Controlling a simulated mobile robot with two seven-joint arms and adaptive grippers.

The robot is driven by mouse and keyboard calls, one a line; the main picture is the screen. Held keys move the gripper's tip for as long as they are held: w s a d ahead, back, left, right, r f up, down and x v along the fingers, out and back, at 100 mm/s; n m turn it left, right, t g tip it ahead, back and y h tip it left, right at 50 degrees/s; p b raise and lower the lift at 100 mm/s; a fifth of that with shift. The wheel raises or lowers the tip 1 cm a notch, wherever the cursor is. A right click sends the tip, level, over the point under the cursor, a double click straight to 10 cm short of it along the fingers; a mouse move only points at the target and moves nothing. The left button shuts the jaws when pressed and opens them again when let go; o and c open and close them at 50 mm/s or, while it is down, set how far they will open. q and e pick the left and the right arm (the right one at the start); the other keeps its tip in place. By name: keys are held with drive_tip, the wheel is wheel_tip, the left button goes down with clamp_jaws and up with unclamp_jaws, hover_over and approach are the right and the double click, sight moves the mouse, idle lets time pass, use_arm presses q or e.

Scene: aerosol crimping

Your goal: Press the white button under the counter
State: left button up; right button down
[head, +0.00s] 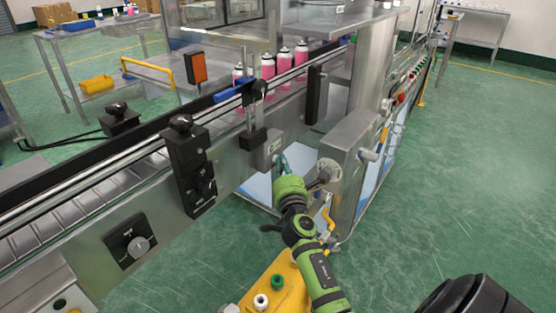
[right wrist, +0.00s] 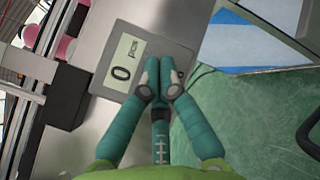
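The counter (right wrist: 107,72) is a small grey box on the side of the conveyor. In the right wrist view its display (right wrist: 125,65) reads "0 pcs", turned sideways. The counter also shows in the head view (head: 266,153), just left of my right gripper (head: 283,160). In the right wrist view the teal fingers of my right gripper (right wrist: 160,76) are together with nothing visible between them. Their tips overlap the counter's edge beside the display. I cannot tell whether they touch it. The white button does not show; the fingers may hide it. My left gripper is not in view.
Pink cans (head: 268,67) stand on the conveyor behind the counter. A grey box on a metal post (head: 346,135) stands close to the right of my gripper. Black knob boxes (head: 187,150) jut from the conveyor side at left. Green floor (head: 480,160) is open at right.

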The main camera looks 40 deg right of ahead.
drive_tip(key=shift+s, duration=0.1)
drive_tip(key=shift+s+d, duration=0.2)
drive_tip(key=shift+s, duration=0.5)
drive_tip(key=shift+s, duration=0.1)
drive_tip(key=s, duration=0.2)
drive_tip(key=s+d+p, duration=0.1)
drive_tip(key=s, duration=0.1)
drive_tip(key=shift+s+d, duration=0.2)
drive_tip(key=shift+s, duration=0.1)
idle(0.7)
